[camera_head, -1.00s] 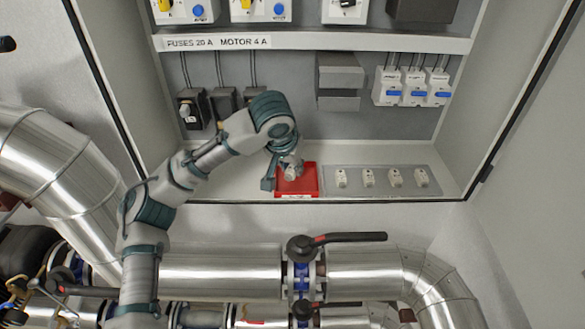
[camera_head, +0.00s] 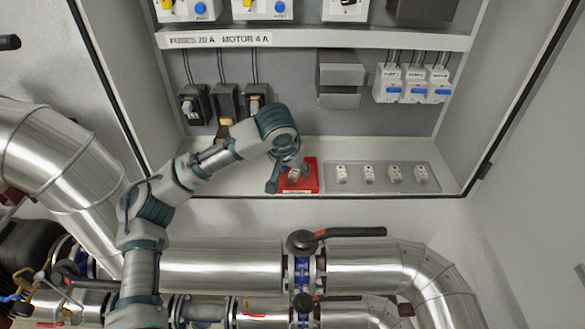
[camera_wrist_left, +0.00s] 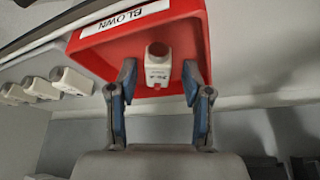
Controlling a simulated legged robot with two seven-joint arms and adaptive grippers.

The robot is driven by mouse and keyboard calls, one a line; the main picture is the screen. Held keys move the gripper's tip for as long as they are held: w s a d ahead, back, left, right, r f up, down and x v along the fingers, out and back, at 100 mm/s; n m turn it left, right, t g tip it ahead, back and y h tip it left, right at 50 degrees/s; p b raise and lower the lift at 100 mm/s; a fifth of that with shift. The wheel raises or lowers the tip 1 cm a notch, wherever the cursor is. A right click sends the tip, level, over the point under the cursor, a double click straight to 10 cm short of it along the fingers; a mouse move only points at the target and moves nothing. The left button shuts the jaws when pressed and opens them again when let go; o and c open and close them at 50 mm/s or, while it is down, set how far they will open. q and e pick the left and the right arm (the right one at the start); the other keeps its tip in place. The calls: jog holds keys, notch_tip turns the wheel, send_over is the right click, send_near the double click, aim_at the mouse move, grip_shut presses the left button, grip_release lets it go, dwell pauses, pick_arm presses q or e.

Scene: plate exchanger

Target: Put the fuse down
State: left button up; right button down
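A white fuse (camera_wrist_left: 158,66) with a dark reddish round end is in the red tray labelled BLOWN (camera_wrist_left: 185,38). The head view shows the same fuse (camera_head: 293,176) in the tray (camera_head: 311,175), partly covered by my gripper. My left gripper (camera_wrist_left: 159,80) has its two fingers apart on either side of the fuse, with a visible gap on each side. In the head view the left gripper (camera_head: 285,177) is over the left part of the tray. Whether the fuse rests on the tray floor is hard to tell. My right gripper is not in view.
A grey tray (camera_head: 435,184) with several white fuses stands right of the red tray. Black fuse holders (camera_head: 192,106) hang on the back wall, behind my forearm. White breakers (camera_head: 413,84) are at the right. The cabinet's side walls and upper shelf (camera_head: 310,40) bound the space.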

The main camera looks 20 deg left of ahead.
pick_arm(q)
jog(key=shift+d, duration=0.35)
jog(key=shift+s+d+r, duration=0.1)
jog(key=shift+d+r, duration=0.05)
jog(key=shift+r, duration=0.15)
jog(key=b+v, duration=0.1)
jog(key=v, duration=1)
jog(key=shift+r, duration=0.3)
jog(key=shift+s, duration=0.1)
jog(key=shift+f, duration=0.1)
